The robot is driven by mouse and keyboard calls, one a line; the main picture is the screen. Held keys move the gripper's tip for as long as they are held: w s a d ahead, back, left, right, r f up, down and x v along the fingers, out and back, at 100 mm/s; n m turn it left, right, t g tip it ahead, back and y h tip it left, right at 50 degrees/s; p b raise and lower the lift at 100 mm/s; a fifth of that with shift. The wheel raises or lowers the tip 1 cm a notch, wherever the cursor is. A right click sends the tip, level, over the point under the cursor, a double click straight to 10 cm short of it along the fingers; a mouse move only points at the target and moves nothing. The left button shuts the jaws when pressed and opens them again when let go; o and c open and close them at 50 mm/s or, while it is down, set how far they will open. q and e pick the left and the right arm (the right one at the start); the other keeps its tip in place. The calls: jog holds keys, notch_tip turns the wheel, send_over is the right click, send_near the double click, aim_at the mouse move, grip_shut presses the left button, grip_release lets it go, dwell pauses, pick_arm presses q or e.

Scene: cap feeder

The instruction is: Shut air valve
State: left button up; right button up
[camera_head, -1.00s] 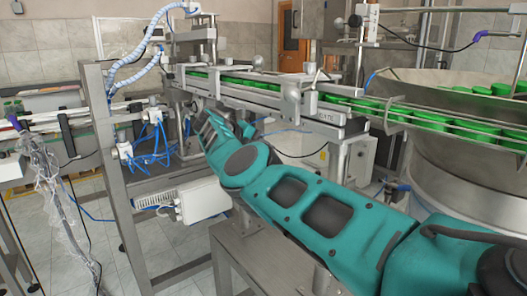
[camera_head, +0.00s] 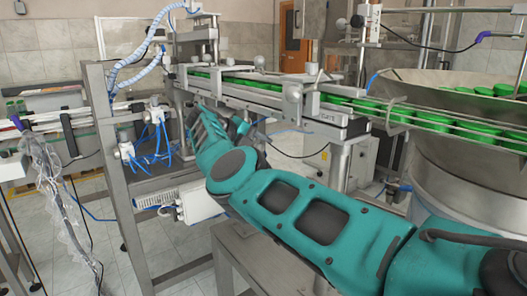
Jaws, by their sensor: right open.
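My right arm reaches in from the lower right, and its gripper (camera_head: 190,113) is at the far end, beside the machine frame below the cap conveyor. The gripper is open, but its fingers are small and mostly hidden behind my wrist. White pneumatic fittings (camera_head: 126,151) with blue tubes (camera_head: 155,150) sit on the frame to the left of the gripper, apart from it. I cannot tell which fitting is the air valve. My left gripper is not in view.
The conveyor (camera_head: 270,97) carrying green caps (camera_head: 440,124) runs above my forearm to a round steel feeder bowl (camera_head: 470,170) at the right. A grey steel upright (camera_head: 112,170) stands left of my gripper. A white box (camera_head: 200,203) is under my forearm.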

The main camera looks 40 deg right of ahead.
jog(key=v, duration=1)
jog(key=shift+a+r, duration=0.1)
